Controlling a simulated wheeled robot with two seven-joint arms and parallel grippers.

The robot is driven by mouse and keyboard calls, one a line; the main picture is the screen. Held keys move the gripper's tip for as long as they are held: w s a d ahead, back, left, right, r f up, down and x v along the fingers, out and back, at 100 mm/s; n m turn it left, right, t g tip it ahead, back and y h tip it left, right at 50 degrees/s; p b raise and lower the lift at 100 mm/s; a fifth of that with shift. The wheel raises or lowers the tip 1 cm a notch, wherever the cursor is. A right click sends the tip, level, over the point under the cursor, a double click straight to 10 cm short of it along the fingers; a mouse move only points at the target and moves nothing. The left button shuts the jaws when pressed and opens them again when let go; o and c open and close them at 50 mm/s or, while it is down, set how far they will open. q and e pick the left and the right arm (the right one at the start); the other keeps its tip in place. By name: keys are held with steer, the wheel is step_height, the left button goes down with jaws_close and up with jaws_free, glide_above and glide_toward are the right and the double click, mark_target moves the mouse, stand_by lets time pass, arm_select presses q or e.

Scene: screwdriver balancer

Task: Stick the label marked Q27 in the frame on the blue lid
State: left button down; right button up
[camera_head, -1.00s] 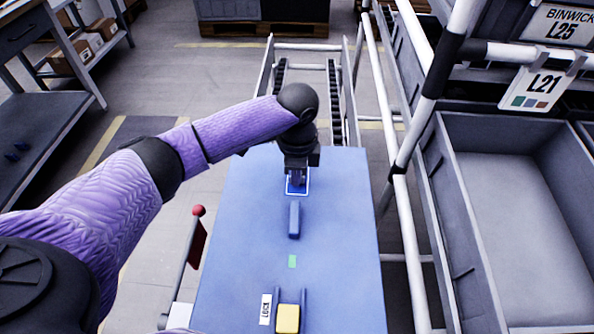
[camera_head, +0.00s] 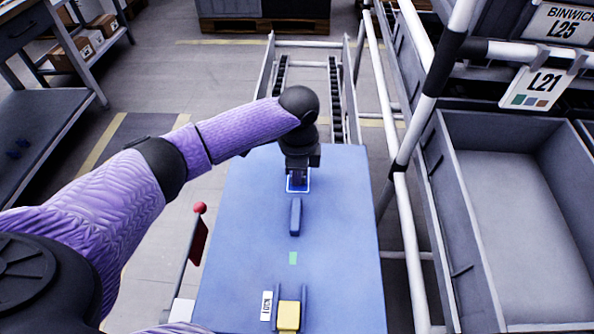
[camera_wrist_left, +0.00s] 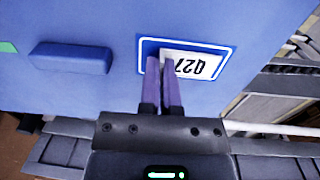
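The blue lid (camera_head: 340,230) fills the centre of the head view. Near its far end is a white-outlined frame (camera_head: 308,188); it also shows in the left wrist view (camera_wrist_left: 226,63). The white label marked Q27 (camera_wrist_left: 197,66) is in the wrist view, within the frame's outline and reading upside down. Whether it touches the lid I cannot tell. My left gripper (camera_wrist_left: 159,62) is over the frame, its two purple fingers close together on the label's left edge; in the head view the gripper (camera_head: 297,178) hides most of the label. My right gripper is out of view.
A raised blue handle (camera_head: 295,216), a green patch (camera_head: 293,258) and a yellow block (camera_head: 288,316) between blue rails beside a LOCK tag (camera_head: 266,306) are on the lid. A rack with a grey bin (camera_head: 505,220) stands right. A red flag (camera_head: 198,241) stands left.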

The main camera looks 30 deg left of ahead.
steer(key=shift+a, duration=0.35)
arm_select(q)
steer(key=shift+f, duration=0.2)
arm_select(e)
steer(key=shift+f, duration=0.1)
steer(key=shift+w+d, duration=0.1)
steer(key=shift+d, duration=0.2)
arm_select(q)
steer(key=shift+p, duration=0.3)
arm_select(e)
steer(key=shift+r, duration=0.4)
arm_select(q)
steer(key=c, duration=0.8)
jaws_free()
steer(key=shift+o, duration=0.2)
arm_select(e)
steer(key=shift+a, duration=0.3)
